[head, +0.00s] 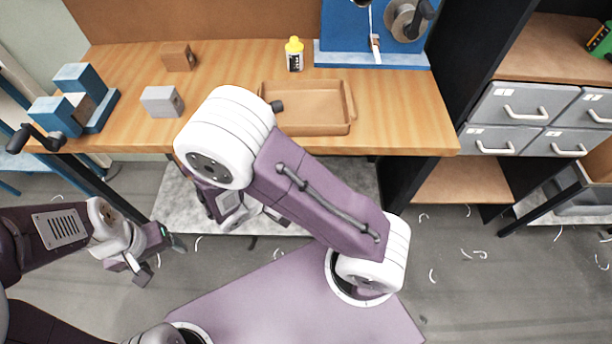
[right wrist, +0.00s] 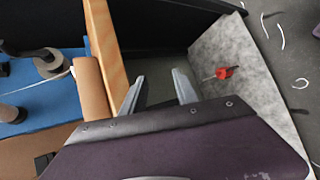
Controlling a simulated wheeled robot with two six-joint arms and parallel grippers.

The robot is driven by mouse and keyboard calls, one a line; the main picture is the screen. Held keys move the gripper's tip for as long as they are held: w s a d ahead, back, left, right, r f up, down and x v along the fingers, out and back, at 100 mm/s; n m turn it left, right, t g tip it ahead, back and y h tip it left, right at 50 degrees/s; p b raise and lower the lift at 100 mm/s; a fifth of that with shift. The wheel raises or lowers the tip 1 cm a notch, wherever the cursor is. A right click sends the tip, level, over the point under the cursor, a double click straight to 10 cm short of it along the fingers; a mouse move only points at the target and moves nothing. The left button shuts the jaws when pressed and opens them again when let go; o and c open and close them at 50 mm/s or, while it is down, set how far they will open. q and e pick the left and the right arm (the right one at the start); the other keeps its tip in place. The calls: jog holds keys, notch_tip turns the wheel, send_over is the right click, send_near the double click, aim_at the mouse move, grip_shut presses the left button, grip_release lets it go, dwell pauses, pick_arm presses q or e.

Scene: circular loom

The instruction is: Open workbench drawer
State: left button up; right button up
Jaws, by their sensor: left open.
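The wooden workbench (head: 420,115) spans the top of the head view; its front face below the edge is mostly hidden. I see no handle on it. Grey drawers (head: 505,103) with pale handles sit shut in the unit at the right. My left gripper (head: 160,259) is open and empty, low at the left, in front of and below the bench edge. My right arm covers the middle of the head view, and its gripper is mostly hidden there. In the right wrist view my right gripper (right wrist: 158,92) is open, fingers apart, beside the wooden bench edge (right wrist: 106,45).
A shallow brown tray (head: 340,128), a yellow-capped bottle (head: 294,55), a blue machine (head: 345,35), wooden and grey blocks and a blue vice (head: 85,80) stand on the bench. A grey mat (head: 180,205) lies below. A red object (right wrist: 226,72) lies on it. White scraps litter the floor.

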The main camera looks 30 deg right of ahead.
dwell(0.3)
jog(key=s+r+m+g+y+p, duration=0.5)
jog(key=s+y, duration=0.2)
jog(key=y, duration=0.1)
jog(key=w+r+t+y, duration=0.1)
jog(key=w+a+r+m+t+y+p, duration=0.1)
jog(key=w+a+r+m+y, duration=0.1)
jog(key=shift+w+r+t+p, duration=0.15)
jog(key=shift+r+t+p, duration=0.2)
jog(key=shift+t, duration=0.05)
